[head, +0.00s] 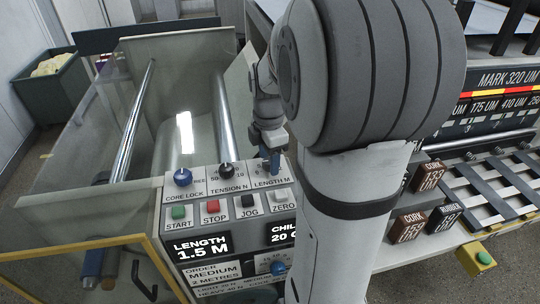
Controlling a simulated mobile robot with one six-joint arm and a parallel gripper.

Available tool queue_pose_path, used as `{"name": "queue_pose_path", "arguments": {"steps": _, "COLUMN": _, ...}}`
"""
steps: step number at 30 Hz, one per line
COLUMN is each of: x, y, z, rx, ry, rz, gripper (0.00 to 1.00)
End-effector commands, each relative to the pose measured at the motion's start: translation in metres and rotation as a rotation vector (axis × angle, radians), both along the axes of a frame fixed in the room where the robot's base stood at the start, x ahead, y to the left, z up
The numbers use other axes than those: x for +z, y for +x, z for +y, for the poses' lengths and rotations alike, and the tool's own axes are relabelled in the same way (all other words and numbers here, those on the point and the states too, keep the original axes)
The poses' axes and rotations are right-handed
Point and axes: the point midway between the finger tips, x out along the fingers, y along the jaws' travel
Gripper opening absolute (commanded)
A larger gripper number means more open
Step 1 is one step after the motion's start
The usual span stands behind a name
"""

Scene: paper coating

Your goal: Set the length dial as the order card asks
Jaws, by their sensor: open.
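The control panel (228,192) carries a row of knobs, with the LENGTH M label (271,184) at its right end. My gripper (272,160) points down over that label, its jaws open. The length dial itself is mostly hidden by my gripper, so I cannot tell whether the fingers touch it. The length display (203,246) reads 1.5 M. The order card (215,272) below it reads MEDIUM, 2 METRES, with small tension lines underneath.
The core lock knob (182,177) and black tension knob (226,170) stand left of the gripper. START (178,212), STOP (212,207), JOG and ZERO buttons sit below. Marked blocks (407,227) stand right. My arm covers the middle and part of the chill display.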

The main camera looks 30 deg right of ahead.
Motion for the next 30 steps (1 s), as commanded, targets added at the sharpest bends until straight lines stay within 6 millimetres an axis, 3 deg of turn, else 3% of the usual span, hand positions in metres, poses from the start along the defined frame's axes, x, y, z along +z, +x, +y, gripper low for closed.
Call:
{"name": "queue_pose_path", "arguments": {"steps": 4, "x": 0.0001, "y": -0.0001, "z": -0.0002, "rx": -0.001, "ry": 0.000, "rz": 0.000, "gripper": 0.51}}
{"name": "queue_pose_path", "arguments": {"steps": 20, "x": 0.0002, "y": -0.0004, "z": -0.0006, "rx": -0.002, "ry": 0.000, "rz": 0.001, "gripper": 0.08}}
{"name": "queue_pose_path", "arguments": {"steps": 30, "x": 0.0001, "y": -0.0007, "z": -0.0008, "rx": -0.052, "ry": 0.000, "rz": 0.001, "gripper": 0.07}}
